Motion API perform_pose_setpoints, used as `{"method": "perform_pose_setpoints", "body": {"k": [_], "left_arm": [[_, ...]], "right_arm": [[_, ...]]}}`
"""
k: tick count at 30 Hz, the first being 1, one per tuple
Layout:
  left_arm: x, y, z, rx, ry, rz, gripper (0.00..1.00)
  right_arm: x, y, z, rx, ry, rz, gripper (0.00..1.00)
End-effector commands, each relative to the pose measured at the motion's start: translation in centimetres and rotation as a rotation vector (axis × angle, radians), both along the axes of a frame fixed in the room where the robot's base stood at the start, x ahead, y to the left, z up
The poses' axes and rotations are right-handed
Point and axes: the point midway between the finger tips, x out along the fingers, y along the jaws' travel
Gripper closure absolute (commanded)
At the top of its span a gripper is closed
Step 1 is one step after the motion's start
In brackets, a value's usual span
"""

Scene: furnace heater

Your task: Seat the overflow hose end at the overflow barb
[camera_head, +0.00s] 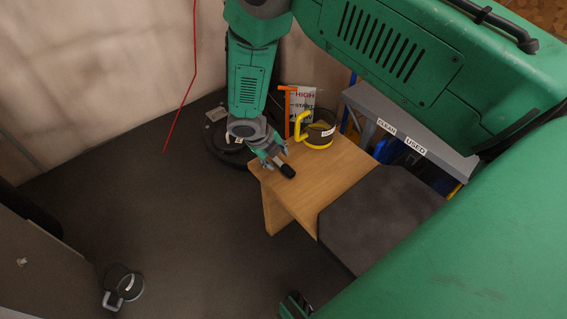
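I make out no overflow barb or hose run for certain. My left gripper is not clearly in view.
A dark cylinder with a yellow handle (319,133) stands at the table's back, near an orange post (287,112) and a "HIGH" card (303,98). A dark slab (378,215) covers the table's right. A thin red line (194,62) hangs left. Floor at left is mostly clear.

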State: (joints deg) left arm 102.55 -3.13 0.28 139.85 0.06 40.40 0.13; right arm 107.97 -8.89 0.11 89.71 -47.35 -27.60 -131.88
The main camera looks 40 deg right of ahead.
Motion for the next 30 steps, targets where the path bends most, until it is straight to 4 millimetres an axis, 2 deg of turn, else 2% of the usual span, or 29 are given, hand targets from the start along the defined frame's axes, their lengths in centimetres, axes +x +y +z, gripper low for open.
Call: {"method": "perform_pose_setpoints", "body": {"k": [1,4,11,12,14,15,30], "left_arm": [[0.0,0.0,-1.1,0.0,0.0,0.0,0.0],[0.0,0.0,-1.6,0.0,0.001,0.0,0.0],[0.0,0.0,-1.6,0.0,0.0,0.0,0.0],[0.0,0.0,-1.6,0.0,0.0,0.0,0.0],[0.0,0.0,-1.5,0.0,0.0,0.0,0.0],[0.0,0.0,-1.5,0.0,0.0,0.0,0.0],[0.0,0.0,-1.5,0.0,0.0,0.0,0.0]], "right_arm": [[-0.1,-0.2,-1.5,0.0,0.002,0.0,0.62],[0.0,-0.8,-2.6,0.0,0.0,0.0,0.62],[0.0,-1.1,-2.8,-0.001,0.001,0.0,0.62],[0.0,-1.1,-2.8,0.0,0.001,0.0,0.65],[0.0,-1.1,-2.8,0.0,0.001,0.0,0.86],[0.0,-1.1,-2.8,0.0,0.001,0.0,1.0],[0.0,-0.9,-2.7,0.002,0.0,0.0,1.0]]}}
